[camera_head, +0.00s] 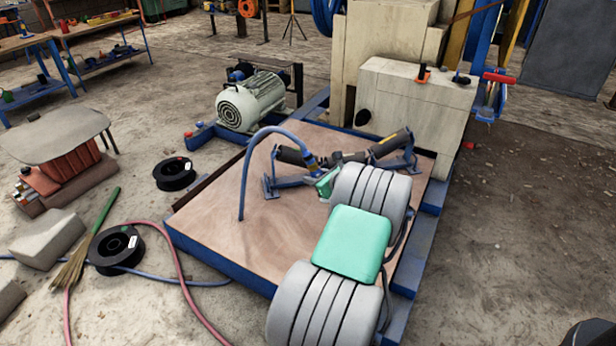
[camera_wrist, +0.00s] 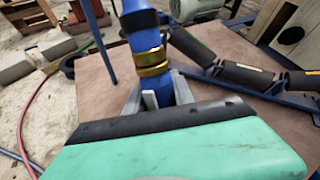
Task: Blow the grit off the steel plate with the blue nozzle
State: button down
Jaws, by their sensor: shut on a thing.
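A broad flat brown plate (camera_head: 210,207), seemingly the steel plate, lies on a blue frame; it also shows in the wrist view (camera_wrist: 98,88). I cannot make out separate grit on it. My gripper (camera_head: 322,180), partly hidden by my arm in the head view, is above the plate's right half. In the wrist view my gripper (camera_wrist: 160,100) is shut on the blue nozzle (camera_wrist: 140,30), which has a brass band. The nozzle (camera_head: 309,161) joins a blue hose (camera_head: 262,137) that arches left and down to the plate. The nozzle's tip is not clear.
A blue bracket with dark rollers (camera_head: 391,143) stands on the plate just behind my gripper. The pale crusher body (camera_head: 412,108) rises behind it, and a motor (camera_head: 250,100) stands at back left. Black spools (camera_head: 174,174) and a broom (camera_head: 90,240) lie left. The plate's front left is clear.

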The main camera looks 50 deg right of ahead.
jog(key=shift+s+d, duration=0.15)
jog(key=shift+s, duration=0.6)
jog(key=shift+a+r, duration=0.1)
jog(key=shift+a, duration=0.7)
jog(key=shift+s+a, duration=0.6)
jog(key=shift+a, duration=3.65)
jog(key=w+a+p, duration=0.1)
jog(key=w+p, duration=0.2)
jog(key=w, duration=0.6)
jog(key=shift+w+a, duration=0.2)
jog(key=shift+w, duration=0.2)
